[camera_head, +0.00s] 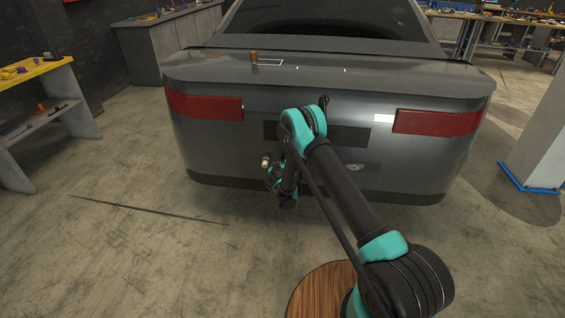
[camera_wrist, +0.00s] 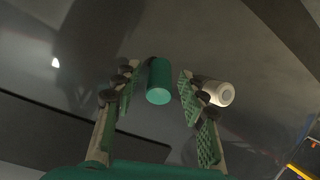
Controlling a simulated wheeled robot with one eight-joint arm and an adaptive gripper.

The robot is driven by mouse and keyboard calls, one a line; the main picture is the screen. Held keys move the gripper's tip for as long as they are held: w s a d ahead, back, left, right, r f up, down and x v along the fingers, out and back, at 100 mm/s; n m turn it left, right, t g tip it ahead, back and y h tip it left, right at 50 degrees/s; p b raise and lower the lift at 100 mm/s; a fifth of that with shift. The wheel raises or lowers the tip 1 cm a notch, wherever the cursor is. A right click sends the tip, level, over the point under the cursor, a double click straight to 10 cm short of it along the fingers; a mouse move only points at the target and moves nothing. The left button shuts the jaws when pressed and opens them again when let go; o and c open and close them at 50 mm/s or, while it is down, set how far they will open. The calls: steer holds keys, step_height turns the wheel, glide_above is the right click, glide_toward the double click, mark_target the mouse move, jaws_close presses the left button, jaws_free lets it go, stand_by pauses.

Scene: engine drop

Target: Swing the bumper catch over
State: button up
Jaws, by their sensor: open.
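The grey car's rear bumper (camera_head: 215,180) faces me in the head view. In the wrist view a green cylinder (camera_wrist: 159,82) stands out between the two fingers of my gripper (camera_wrist: 157,76), with a gap on both sides. A white cylinder (camera_wrist: 217,92) with a hole in its end lies just outside the right finger, partly hidden by it. I cannot tell for sure which of the two is the bumper catch. In the head view my gripper (camera_head: 284,192) is low in front of the bumper, and a small pale knob (camera_head: 266,162) shows beside it. The gripper is open.
A brown knob (camera_head: 253,57) and a white outline are on the trunk lid. A yellow-topped bench (camera_head: 35,70) stands at left and a blue-based pillar (camera_head: 540,140) at right. The floor to the left is clear. A round wooden top (camera_head: 318,290) is at the bottom.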

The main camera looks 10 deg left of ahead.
steer(key=shift+w, duration=0.1)
steer(key=shift+c, duration=0.6)
jaws_close()
steer(key=shift+f+t, duration=0.25)
steer(key=shift+t, duration=0.4)
steer(key=shift+f+t, duration=0.25)
steer(key=shift+t, duration=0.4)
steer(key=shift+o, duration=0.6)
jaws_free()
